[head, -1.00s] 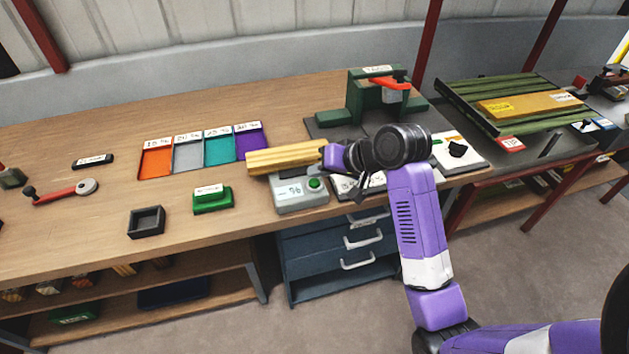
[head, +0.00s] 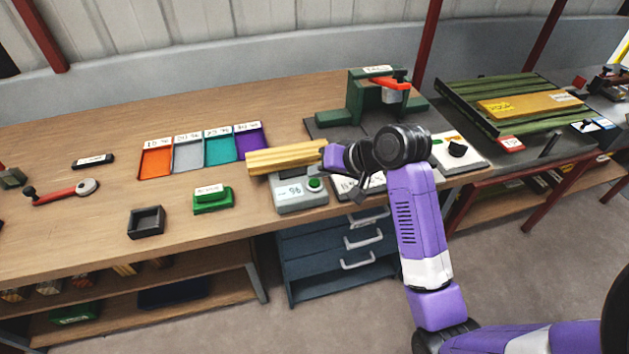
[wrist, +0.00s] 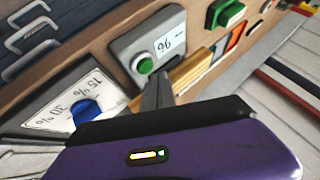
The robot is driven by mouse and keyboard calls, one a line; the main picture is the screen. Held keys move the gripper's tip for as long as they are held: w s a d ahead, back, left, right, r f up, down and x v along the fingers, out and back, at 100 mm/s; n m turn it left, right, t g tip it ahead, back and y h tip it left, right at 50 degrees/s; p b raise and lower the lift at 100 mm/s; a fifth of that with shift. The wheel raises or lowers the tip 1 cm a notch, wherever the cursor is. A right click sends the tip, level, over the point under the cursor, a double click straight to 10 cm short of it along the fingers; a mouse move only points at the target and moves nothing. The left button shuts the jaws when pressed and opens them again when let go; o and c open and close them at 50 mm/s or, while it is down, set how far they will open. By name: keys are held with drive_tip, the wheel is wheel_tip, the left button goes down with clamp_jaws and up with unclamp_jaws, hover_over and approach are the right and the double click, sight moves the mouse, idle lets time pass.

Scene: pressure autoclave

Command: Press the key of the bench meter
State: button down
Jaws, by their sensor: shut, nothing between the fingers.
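The bench meter (head: 297,203) is a grey box with a white display and a green key (head: 315,184). It stands near the bench's front edge in the head view. In the wrist view the meter (wrist: 122,47) and its round green key (wrist: 145,66) show just beyond my fingers. My gripper (wrist: 158,78) is shut and empty, its dark fingertips close to the key in that picture. In the head view the fingertips (head: 359,193) seem to be right of the meter, apart from the key. My arm hides part of the area there.
Yellow wooden bars (head: 285,158) lie just behind the meter. A white panel with a blue knob (wrist: 86,110) lies beside it, partly hidden by my arm. A green block (head: 212,201) and dark tray (head: 146,221) stand left. A green press (head: 372,95) stands behind.

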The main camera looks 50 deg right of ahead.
sight(318, 184)
drive_tip(key=shift+f, duration=0.15)
drive_tip(key=shift+f, duration=0.25)
drive_tip(key=shift+f, duration=0.5)
idle(0.8)
drive_tip(key=shift+r, duration=0.15)
drive_tip(key=shift+r+p, duration=0.8)
drive_tip(key=shift+p, duration=0.25)
wheel_tip(318, 184, up, 5)
drive_tip(key=p, duration=0.5)
idle(0.6)
